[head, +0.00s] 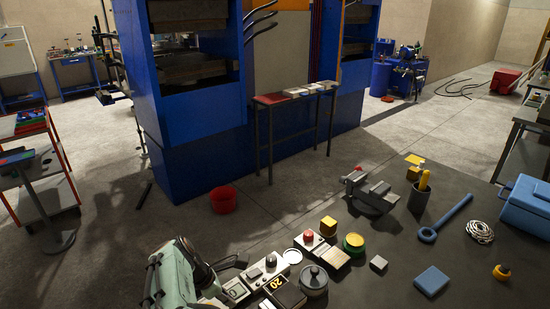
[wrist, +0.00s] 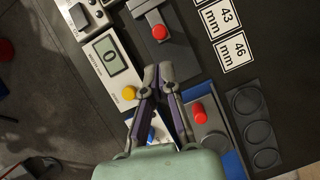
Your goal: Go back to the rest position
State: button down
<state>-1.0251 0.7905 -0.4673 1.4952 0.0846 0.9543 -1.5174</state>
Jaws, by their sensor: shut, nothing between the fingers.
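My gripper (wrist: 158,72) shows in the wrist view with its two fingers drawn together and nothing between them. It hangs above the dark bench top (wrist: 285,90), over the devices there; its exact height I cannot tell. In the head view my pale green arm comes in at the lower left, beside the devices on the bench (head: 400,285). The fingertips cannot be made out clearly there.
A digital display device (wrist: 113,58) reading 0 lies left of the fingers. A red button (wrist: 199,113) and yellow button (wrist: 129,93) flank them. A grey vise (head: 372,195), blue wrench (head: 447,218) and blue box (head: 526,205) stand farther right. The blue press (head: 205,150) stands beyond the bench.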

jog(key=w+d+r+m+y, duration=0.2)
jog(key=w+d+r+m, duration=0.15)
jog(key=d+r, duration=0.35)
jog(key=s+d+r+m+y, duration=0.2)
jog(key=s+d+r+m, duration=0.3)
jog(key=d+r, duration=0.65)
jog(key=s+d+f+m, duration=0.1)
jog(key=s+d+m, duration=0.2)
jog(key=s, duration=0.4)
jog(key=s+d+m, duration=0.2)
jog(key=s, duration=0.4)
jog(key=s+a+f+m+g, duration=0.2)
jog(key=s+f+m, duration=0.4)
jog(key=s+m, duration=0.3)
jog(key=shift+s+f+m+g+y, duration=0.2)
jog(key=shift+s+m+g+y, duration=0.15)
jog(key=shift+s, duration=0.5)
